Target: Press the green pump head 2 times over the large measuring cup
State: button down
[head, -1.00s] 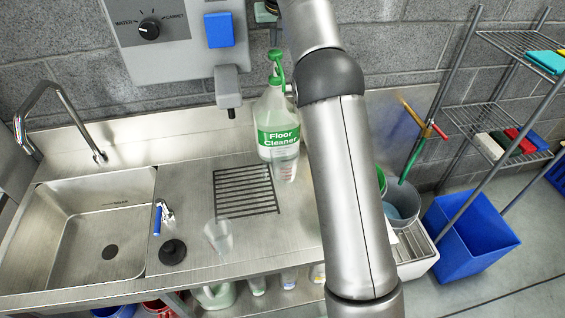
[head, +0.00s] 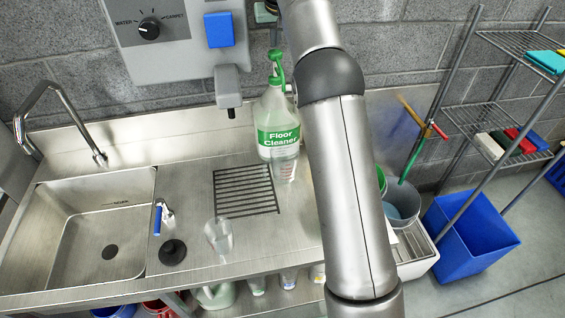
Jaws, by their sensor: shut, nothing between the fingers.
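A green pump head (head: 277,64) tops the clear Floor Cleaner bottle (head: 272,108), which stands upright at the back of the steel counter. A clear measuring cup with markings (head: 285,168) stands directly in front of the bottle, below the pump's spout. Another clear cup (head: 219,236) stands apart, nearer the counter's front edge. I cannot tell for sure from size which cup is the large one. My arm crosses the picture just right of the bottle and leaves at the top. My gripper does not show.
A steel sink (head: 90,235) with a tap lies left. A drain grate (head: 245,190) is set in the counter beside the cups. A grey wall dispenser (head: 170,40) hangs above, its nozzle near the bottle. Buckets, a blue bin (head: 462,240) and a wire rack (head: 510,135) stand right.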

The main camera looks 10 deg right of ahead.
aim_at(276, 52)
jog(key=shift+f+b, duration=1.5)
jog(key=shift+f, duration=0.8)
jog(key=shift+r, duration=0.15)
notch_tip(276, 52, up, 4)
jog(key=p, duration=0.5)
jog(key=shift+r, duration=0.15)
